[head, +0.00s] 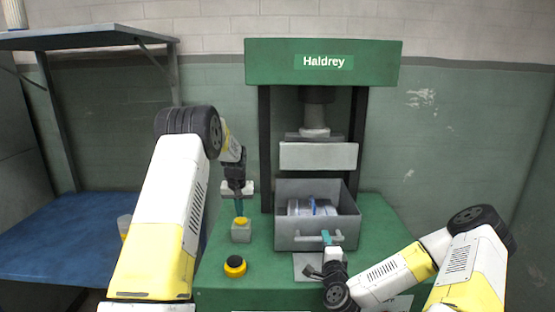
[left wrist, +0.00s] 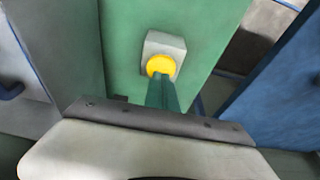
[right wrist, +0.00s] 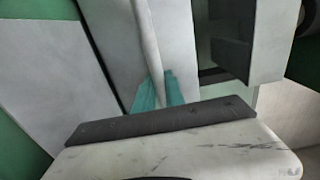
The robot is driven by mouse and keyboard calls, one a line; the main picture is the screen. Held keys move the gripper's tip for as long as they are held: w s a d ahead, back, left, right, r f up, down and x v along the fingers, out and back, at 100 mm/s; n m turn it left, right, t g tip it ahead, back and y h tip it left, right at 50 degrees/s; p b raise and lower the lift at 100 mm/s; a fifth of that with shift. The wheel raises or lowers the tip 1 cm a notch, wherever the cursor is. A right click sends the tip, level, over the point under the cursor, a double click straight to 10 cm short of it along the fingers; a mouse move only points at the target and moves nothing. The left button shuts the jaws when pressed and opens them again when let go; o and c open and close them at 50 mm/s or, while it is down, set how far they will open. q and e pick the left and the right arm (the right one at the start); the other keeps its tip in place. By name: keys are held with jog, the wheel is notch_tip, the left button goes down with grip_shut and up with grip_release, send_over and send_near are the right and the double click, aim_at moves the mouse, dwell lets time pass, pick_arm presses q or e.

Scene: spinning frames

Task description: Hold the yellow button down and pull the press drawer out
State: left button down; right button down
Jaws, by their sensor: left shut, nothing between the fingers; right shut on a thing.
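The yellow button (head: 240,220) sits on a small grey box (head: 241,234) on the green bench. My left gripper (head: 239,209) is shut and empty, pointing down with its tips at the button. In the left wrist view the tips (left wrist: 162,82) overlap the near edge of the yellow button (left wrist: 161,65); whether it is pressed in is not clear. The grey press drawer (head: 285,240) stands out in front of the green press, its open top showing a clear item with blue inside. My right gripper (head: 327,238) is shut on the drawer handle (head: 305,238), also seen in the right wrist view (right wrist: 147,35).
A black-and-yellow round knob (head: 235,266) stands on the bench in front of the button box. The press's pale block (head: 318,156) hangs above the drawer's back. A blue table (head: 60,240) with a shelf above is at the left.

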pick_arm(q)
jog(key=shift+w+v, duration=0.25)
jog(key=shift+v, duration=0.75)
jog(key=shift+w+v, duration=0.25)
jog(key=shift+v, duration=0.8)
pick_arm(e)
jog(key=shift+f, duration=0.1)
pick_arm(q)
jog(key=shift+r, duration=0.1)
pick_arm(e)
jog(key=c, duration=1.2)
grip_release()
pick_arm(q)
jog(key=s+r, duration=0.3)
jog(key=s, duration=0.4)
pick_arm(e)
jog(key=shift+o, duration=0.2)
jog(key=s, duration=0.7)
jog(key=shift+s, duration=0.25)
